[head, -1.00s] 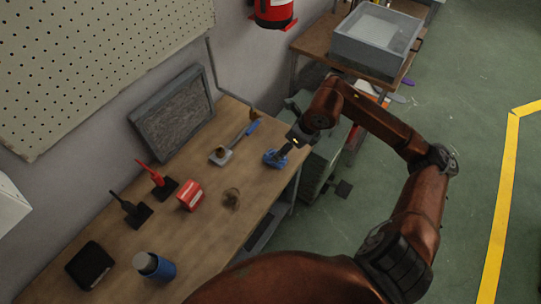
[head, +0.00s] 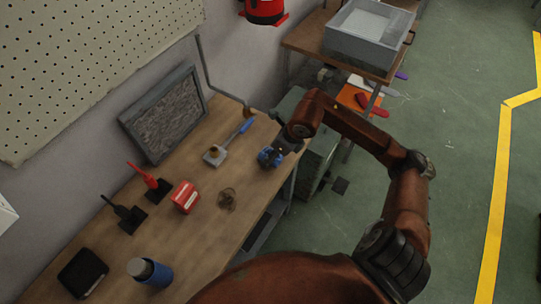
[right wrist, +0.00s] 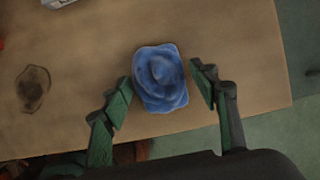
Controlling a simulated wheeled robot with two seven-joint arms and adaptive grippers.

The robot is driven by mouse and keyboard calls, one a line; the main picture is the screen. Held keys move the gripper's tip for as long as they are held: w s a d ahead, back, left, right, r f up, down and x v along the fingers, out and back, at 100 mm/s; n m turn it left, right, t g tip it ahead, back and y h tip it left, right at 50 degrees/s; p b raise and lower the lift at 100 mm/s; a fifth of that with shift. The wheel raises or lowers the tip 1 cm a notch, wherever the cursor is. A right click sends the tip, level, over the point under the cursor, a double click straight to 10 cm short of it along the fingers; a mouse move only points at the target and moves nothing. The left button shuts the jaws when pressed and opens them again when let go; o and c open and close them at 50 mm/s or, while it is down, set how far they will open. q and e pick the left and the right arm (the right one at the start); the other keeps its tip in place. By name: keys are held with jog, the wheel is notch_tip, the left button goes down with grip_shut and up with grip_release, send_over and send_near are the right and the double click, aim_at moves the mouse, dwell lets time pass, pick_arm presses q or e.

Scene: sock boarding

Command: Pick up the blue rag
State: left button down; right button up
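The blue rag (head: 265,157) lies crumpled on the wooden workbench (head: 185,235), close to the bench's right edge. In the right wrist view the rag (right wrist: 160,80) sits between the two spread green-padded fingers of my right gripper (right wrist: 161,77), with a gap on each side. In the head view my right gripper (head: 277,151) is over the rag and partly hides it. It holds nothing. How high it is above the rag I cannot tell. My left gripper is in no view.
A hammer-like tool with a blue handle (head: 246,126) lies just left of the rag. A framed panel (head: 165,113) leans on the wall.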

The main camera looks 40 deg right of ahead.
aim_at(269, 151)
jog(key=c, duration=0.9)
